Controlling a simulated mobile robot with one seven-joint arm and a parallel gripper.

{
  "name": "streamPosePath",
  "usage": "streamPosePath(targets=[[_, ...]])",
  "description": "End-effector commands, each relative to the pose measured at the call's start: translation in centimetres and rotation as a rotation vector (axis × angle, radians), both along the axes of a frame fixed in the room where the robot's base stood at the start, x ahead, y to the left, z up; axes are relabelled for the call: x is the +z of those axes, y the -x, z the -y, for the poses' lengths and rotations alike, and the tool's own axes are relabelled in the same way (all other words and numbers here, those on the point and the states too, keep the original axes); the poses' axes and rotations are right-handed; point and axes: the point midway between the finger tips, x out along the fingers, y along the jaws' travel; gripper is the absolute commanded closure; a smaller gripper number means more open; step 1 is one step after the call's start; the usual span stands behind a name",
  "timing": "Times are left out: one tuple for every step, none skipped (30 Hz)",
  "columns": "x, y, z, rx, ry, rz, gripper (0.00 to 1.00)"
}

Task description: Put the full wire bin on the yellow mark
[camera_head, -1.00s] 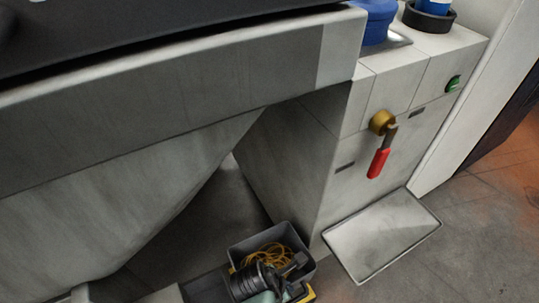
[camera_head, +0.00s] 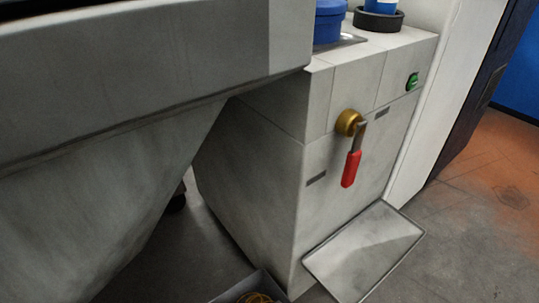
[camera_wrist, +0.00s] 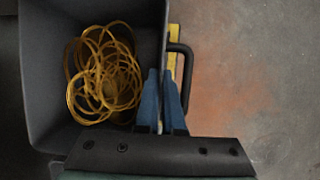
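The grey wire bin (camera_wrist: 45,75) fills the left of the wrist view, with loose coils of yellow wire (camera_wrist: 103,78) inside. Its dark handle (camera_wrist: 187,75) sticks out on the right. My gripper (camera_wrist: 161,80) has its two blue fingers close together on either side of the bin's right wall, with one finger inside the bin; it looks shut on that wall. A strip of the yellow mark (camera_wrist: 174,45) shows between the wall and the handle; the bin hides the rest. In the head view only the bin's far corner (camera_head: 232,291) shows at the bottom edge, and my gripper is out of frame.
A pale cabinet (camera_head: 245,175) with a red-handled lever (camera_head: 351,168) and green button (camera_head: 412,82) stands just beyond the bin. A large grey hopper (camera_head: 100,190) is on the left. Floor is open at the right.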

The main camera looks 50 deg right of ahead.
Motion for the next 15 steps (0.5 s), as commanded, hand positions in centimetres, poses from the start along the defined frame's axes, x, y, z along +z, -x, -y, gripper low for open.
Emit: streamPosePath(targets=[[-0.97,-0.23,0.12,0.000,0.004,0.007,1.00],[-1.31,-0.22,0.12,-0.001,0.004,0.006,1.00],[-1.66,-0.22,0.11,-0.001,0.004,0.006,1.00],[-1.83,-0.22,0.12,-0.001,0.004,0.006,1.00],[-1.92,-0.22,0.11,-0.001,0.004,0.006,1.00],[-1.93,-0.23,0.12,-0.001,0.004,0.006,1.00],[-1.88,-0.24,0.12,0.000,0.004,0.007,1.00],[-1.82,-0.24,0.12,0.000,0.004,0.007,1.00],[-1.74,-0.23,0.12,0.000,0.004,0.007,1.00],[-1.73,-0.23,0.11,-0.001,0.004,0.006,1.00],[-1.73,-0.22,0.11,-0.001,0.004,0.006,1.00],[-1.73,-0.22,0.11,-0.001,0.004,0.006,1.00],[-1.73,-0.22,0.11,-0.001,0.004,0.006,1.00],[-1.77,-0.21,0.11,-0.001,0.004,0.006,1.00],[-1.84,-0.21,0.11,-0.001,0.004,0.006,1.00]])
